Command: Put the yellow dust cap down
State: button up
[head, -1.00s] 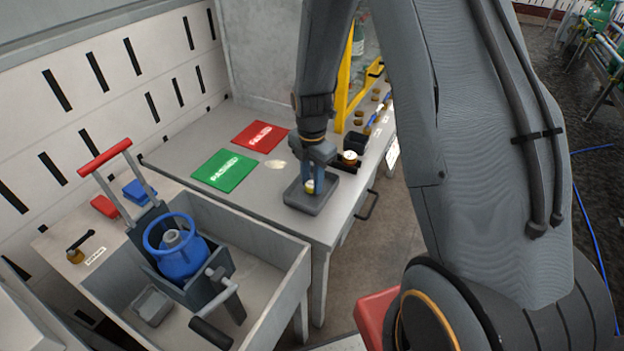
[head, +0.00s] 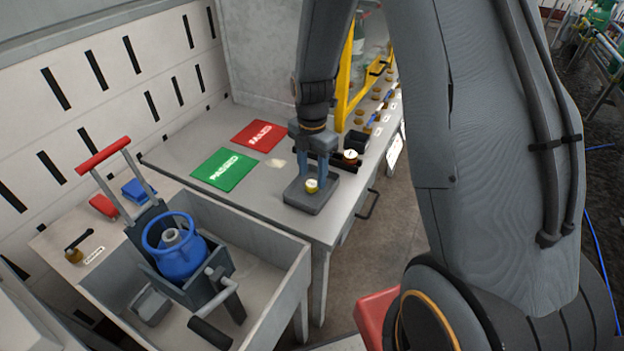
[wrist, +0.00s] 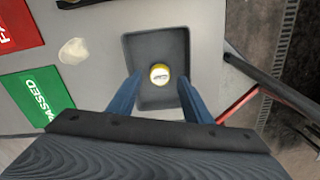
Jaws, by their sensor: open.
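The yellow dust cap (head: 312,185) rests in a shallow dark grey tray (head: 302,206) on the workbench. In the wrist view the cap (wrist: 159,74) shows a pale top with a dark mark and sits inside the tray (wrist: 142,42), between and a little beyond the fingers. My gripper (head: 312,176) is above the tray with its blue fingers apart. In the wrist view my gripper (wrist: 158,84) is open, with a gap between each finger and the cap.
The green PASSED mat (head: 224,169) and red FAILED mat (head: 260,136) lie left of the tray. A blue cylinder (head: 178,250) stands in a trolley at the lower left. A yellow frame (head: 346,92) and several small brass parts are behind my gripper.

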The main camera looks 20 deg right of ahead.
aim_at(312, 183)
notch_tip(312, 183, up, 8)
jog(key=r+b, duration=0.1)
jog(key=b, duration=0.1)
jog(key=s+r+m, duration=0.1)
jog(key=s+m, duration=1.6)
jog(key=m, duration=0.6)
jog(key=shift+m+t, duration=0.3)
jog(key=shift+t, duration=0.1)
